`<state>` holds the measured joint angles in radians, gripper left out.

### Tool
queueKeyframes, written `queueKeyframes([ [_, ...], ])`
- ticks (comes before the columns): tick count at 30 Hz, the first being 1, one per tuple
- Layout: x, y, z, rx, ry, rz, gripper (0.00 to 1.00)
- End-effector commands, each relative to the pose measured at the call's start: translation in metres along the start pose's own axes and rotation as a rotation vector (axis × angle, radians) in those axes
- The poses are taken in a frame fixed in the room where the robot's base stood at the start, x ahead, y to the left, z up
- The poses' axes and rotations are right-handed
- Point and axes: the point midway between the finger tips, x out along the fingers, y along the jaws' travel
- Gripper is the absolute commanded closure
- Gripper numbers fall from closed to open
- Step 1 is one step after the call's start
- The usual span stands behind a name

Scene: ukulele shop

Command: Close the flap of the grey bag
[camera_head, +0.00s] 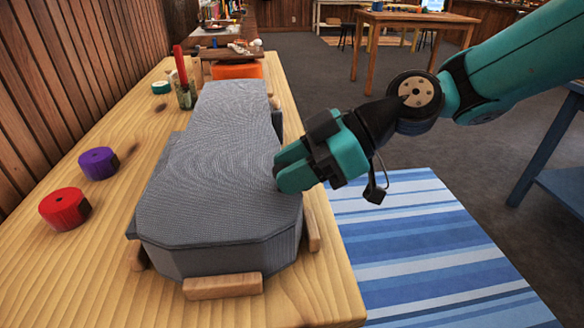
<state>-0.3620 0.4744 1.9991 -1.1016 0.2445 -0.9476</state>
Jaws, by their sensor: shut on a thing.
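The grey bag (222,259) is a long, ukulele-shaped case lying on the wooden table between several small wooden blocks. Its grey flap (210,170) lies over the top and looks level, with its edge along the bag's rim at the front. My teal gripper (281,179) is at the right side of the bag, reaching in from the right. Its fingertips are shut on the right edge of the flap. The fingers hide the exact spot they grip and part of the seam there.
Red (65,208) and purple (98,163) rolls stand left of the bag. A green roll (161,87) and a jar with a red stick (185,93) are farther back. The wooden wall borders the left. Open floor with a striped rug (440,270) lies right.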

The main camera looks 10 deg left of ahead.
Motion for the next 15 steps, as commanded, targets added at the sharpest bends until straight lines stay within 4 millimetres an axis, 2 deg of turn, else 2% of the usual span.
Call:
queueKeyframes([
  [1,0.0039,-0.0020,0.0089,0.016,-0.016,-0.009,1.00],
  [7,0.0047,-0.0029,0.0102,0.019,-0.017,-0.013,1.00],
  [8,0.0047,-0.0030,0.0103,0.019,-0.017,-0.013,0.61],
  [9,0.0047,-0.0030,0.0103,0.019,-0.017,-0.013,0.51],
  [10,0.0047,-0.0030,0.0102,0.019,-0.017,-0.013,0.45],
  [11,0.0048,-0.0030,0.0102,0.019,-0.017,-0.013,0.43],
  [15,0.0049,-0.0032,0.0102,0.019,-0.017,-0.013,0.43],
])
